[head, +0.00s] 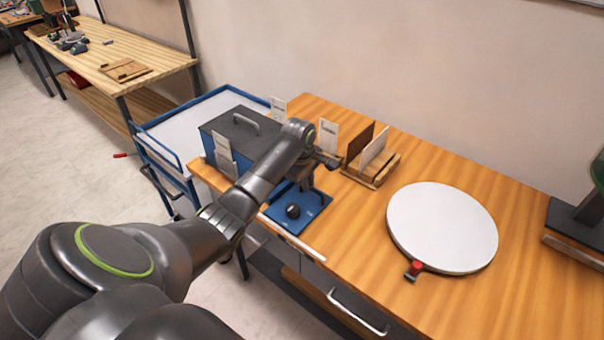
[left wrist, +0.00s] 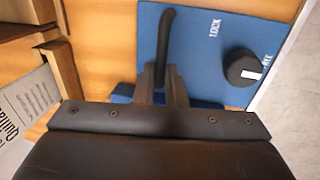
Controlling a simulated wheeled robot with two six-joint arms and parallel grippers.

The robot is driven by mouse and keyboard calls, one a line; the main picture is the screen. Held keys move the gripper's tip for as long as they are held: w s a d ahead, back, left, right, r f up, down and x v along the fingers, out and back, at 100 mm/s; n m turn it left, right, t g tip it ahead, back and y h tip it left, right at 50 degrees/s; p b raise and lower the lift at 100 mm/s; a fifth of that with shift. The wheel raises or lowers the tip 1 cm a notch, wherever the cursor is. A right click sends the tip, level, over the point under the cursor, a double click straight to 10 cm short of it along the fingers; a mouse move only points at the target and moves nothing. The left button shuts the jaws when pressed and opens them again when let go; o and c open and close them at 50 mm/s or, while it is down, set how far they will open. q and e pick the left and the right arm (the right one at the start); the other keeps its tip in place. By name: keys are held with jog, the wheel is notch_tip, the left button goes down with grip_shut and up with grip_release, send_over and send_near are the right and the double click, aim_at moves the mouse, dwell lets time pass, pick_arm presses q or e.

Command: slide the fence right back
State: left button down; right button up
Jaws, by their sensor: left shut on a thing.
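A blue plate (head: 316,207) lies near the front edge of the wooden table and carries a round black knob (head: 292,211). In the left wrist view the plate (left wrist: 202,42) has the word LOCK on it, and the knob (left wrist: 242,68) has a white mark. My left gripper (head: 307,187) is over the back part of the plate. In the left wrist view its fingers (left wrist: 162,82) are shut on a black curved handle (left wrist: 167,40) that stands over the plate. The fingers hide the handle's lower end. I cannot tell which part is the fence. My right gripper is not in view.
A wooden rack (head: 371,176) with upright panels stands behind the plate. A dark-lidded blue box (head: 219,121) is to the left. A round white disc (head: 442,227) with a red knob (head: 415,266) lies to the right. A blue-framed cart (head: 165,146) stands left of the table.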

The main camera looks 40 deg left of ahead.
pick_arm(q)
jog(key=d+p, duration=0.1)
jog(key=d, duration=0.1)
jog(key=d+p, duration=0.2)
jog(key=d, duration=0.1)
jog(key=d+p, duration=0.2)
jog(key=shift+s+d+r, duration=0.15)
jog(key=shift+s+d, duration=0.1)
jog(key=shift+s, duration=0.1)
jog(key=shift+d+p, duration=0.25)
jog(key=shift+p, duration=0.05)
jog(key=shift+f, duration=0.2)
jog(key=shift+d, duration=0.1)
jog(key=c, duration=1.5)
grip_release()
jog(key=shift+d, duration=0.15)
jog(key=shift+r, duration=0.1)
